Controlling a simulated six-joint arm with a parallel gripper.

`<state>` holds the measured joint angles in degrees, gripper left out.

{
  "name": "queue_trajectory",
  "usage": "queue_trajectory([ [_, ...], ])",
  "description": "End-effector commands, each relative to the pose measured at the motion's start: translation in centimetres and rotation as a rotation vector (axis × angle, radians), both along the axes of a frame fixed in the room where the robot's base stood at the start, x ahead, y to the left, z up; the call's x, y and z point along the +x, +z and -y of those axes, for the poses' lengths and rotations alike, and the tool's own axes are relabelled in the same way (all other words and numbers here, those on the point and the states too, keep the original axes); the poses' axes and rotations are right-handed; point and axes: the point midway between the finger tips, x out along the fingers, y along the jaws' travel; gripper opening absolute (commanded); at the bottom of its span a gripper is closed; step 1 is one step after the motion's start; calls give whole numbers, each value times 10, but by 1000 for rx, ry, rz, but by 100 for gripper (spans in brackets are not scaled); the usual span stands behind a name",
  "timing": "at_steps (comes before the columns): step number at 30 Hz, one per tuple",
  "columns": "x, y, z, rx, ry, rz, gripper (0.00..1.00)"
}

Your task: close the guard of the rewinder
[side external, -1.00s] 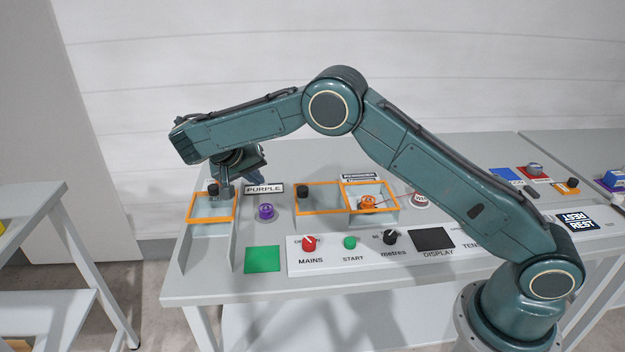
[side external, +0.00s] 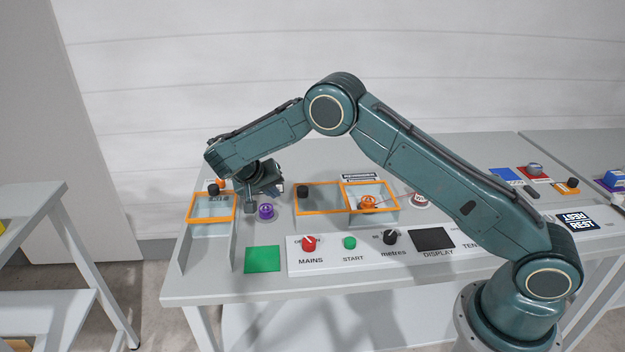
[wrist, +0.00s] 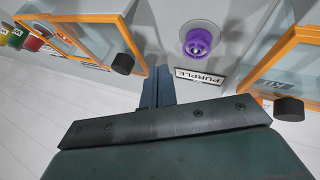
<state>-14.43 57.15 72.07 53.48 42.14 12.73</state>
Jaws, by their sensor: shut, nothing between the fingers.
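My gripper (side external: 250,207) is shut and empty, above the bench between two orange-framed clear guards. In the wrist view its fingers (wrist: 157,88) point down beside the PURPLE label. The middle guard (side external: 319,212) has a black knob (side external: 302,191) at its left end; the knob also shows in the wrist view (wrist: 123,63). To its right, a second orange frame (side external: 396,209) surrounds an orange part (side external: 368,203). The left guard (side external: 207,221) has its own black knob (side external: 213,190), also in the wrist view (wrist: 289,108). I cannot read which guard is the rewinder's.
In front are a green square (side external: 262,260) and a control panel (side external: 330,268) with a red knob (side external: 309,243), green button (side external: 349,242) and black dial (side external: 390,237).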

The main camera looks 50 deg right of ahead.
Motion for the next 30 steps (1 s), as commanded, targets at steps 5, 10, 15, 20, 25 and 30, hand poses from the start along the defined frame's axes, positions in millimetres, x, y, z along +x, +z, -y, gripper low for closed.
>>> queue_trajectory([
  [5,-7,-6,16,0,-3,-2,0],
  [10,-15,-6,29,1,-2,-1,0],
  [15,-20,-7,36,1,-2,-1,0],
  [20,-21,-6,39,1,-2,0,0],
  [25,-21,-6,39,1,-1,0,0],
  [30,-22,-6,39,1,-1,0,0],
])
